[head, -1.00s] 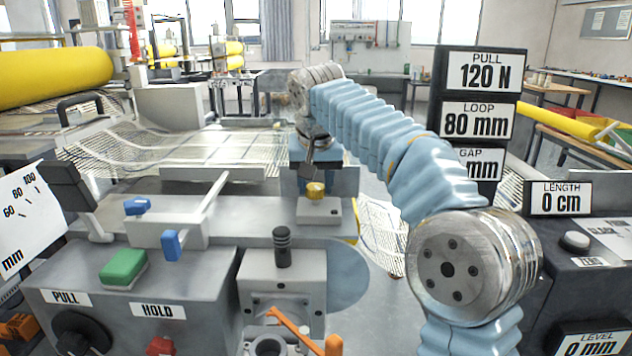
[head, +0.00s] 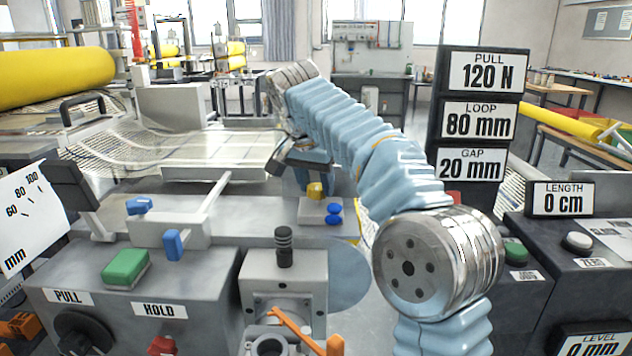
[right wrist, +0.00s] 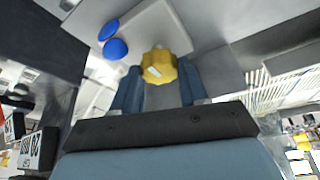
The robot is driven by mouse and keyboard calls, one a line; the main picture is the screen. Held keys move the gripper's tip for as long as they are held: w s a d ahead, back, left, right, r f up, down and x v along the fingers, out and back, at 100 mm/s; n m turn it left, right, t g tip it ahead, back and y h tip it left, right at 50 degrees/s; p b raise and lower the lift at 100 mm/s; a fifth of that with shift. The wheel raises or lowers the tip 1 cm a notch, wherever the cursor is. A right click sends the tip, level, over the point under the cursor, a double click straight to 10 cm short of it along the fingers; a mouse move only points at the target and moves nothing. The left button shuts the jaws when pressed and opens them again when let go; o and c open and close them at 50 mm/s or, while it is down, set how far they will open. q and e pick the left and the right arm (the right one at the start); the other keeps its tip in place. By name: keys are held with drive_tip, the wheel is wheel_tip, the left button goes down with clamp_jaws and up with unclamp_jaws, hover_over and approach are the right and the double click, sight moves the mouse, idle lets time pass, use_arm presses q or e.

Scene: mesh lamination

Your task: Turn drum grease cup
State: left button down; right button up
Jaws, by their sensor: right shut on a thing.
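The drum grease cup is a small yellow knurled cap (head: 315,190) on a light grey block (head: 311,214) in the middle of the head view. In the right wrist view the cap (right wrist: 159,66) sits between my blue fingertips, with a pale mark on its top. My right gripper (head: 312,178) comes down from behind and is shut on the cap; it also shows in the right wrist view (right wrist: 160,82). Two blue ovals (head: 333,213) show on the block beside the cap. My left gripper is not in view.
A black-ribbed knob (head: 284,246) and an orange lever (head: 296,327) stand in front of the block. A control box with a green button (head: 125,267) is at left. A readout tower (head: 477,128) stands right of my arm. Mesh (head: 205,150) spreads behind.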

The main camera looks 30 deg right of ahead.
drive_tip(key=o, duration=1)
drive_tip(key=shift+o, duration=0.2)
drive_tip(key=v, duration=0.7)
drive_tip(key=shift+r, duration=0.25)
